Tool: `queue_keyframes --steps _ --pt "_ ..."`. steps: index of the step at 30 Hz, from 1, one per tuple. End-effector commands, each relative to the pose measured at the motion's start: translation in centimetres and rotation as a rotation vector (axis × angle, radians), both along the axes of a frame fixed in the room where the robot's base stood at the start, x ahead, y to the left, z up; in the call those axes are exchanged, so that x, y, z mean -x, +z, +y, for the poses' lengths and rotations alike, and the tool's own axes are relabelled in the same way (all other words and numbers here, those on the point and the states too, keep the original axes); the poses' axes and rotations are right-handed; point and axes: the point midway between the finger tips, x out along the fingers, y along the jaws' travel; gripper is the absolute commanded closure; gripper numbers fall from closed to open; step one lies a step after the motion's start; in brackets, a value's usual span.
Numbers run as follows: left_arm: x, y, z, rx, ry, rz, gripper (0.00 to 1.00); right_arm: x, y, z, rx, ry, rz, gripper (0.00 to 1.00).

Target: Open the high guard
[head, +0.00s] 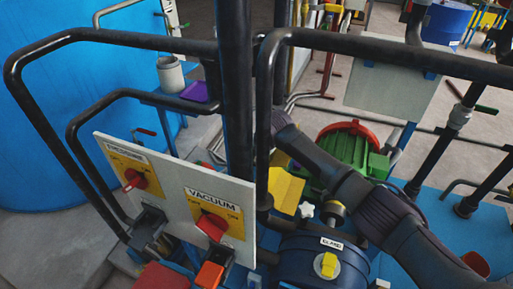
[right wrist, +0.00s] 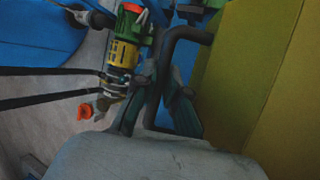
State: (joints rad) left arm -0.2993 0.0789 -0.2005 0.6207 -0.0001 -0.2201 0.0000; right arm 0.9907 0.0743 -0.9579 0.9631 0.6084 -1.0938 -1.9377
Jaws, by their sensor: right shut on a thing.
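Black tubular guard rails cross the head view, and no label tells which one is the high guard. A taller rail (head: 350,43) bends down at the centre, beside a thick upright post (head: 236,100). My right arm comes in from the lower right, and its far end meets the rail's upright part; its fingertips are hidden there. In the right wrist view my right gripper (right wrist: 157,106) is shut on a dark bent bar (right wrist: 167,52), its fingers on either side. My left gripper is not in view.
A white panel (head: 177,190) with red-and-yellow switches, one labelled VACUUM, stands at lower left. A large blue tank (head: 75,100) is behind it. A yellow panel (right wrist: 260,80) is close at right.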

Motion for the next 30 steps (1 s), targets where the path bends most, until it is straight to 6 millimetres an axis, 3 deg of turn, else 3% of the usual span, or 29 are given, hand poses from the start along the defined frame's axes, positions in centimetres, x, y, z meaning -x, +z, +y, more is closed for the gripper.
queue_keyframes --steps 15,16,18,26,30 --pt "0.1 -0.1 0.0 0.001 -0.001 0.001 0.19 0.0 -0.2 0.2 -0.003 0.003 -0.002 1.0" --pt "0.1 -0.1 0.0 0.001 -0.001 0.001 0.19 0.0 -0.2 0.2 -0.003 0.003 -0.001 0.84" --pt "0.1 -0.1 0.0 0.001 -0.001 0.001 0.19 0.0 -0.2 0.1 -0.003 0.003 0.0 0.77" --pt "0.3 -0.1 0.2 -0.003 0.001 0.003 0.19 0.0 -0.2 0.0 -0.001 0.001 0.0 0.77" --pt "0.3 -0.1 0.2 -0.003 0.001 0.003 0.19 0.0 0.9 0.0 -0.001 0.002 -0.001 0.77"
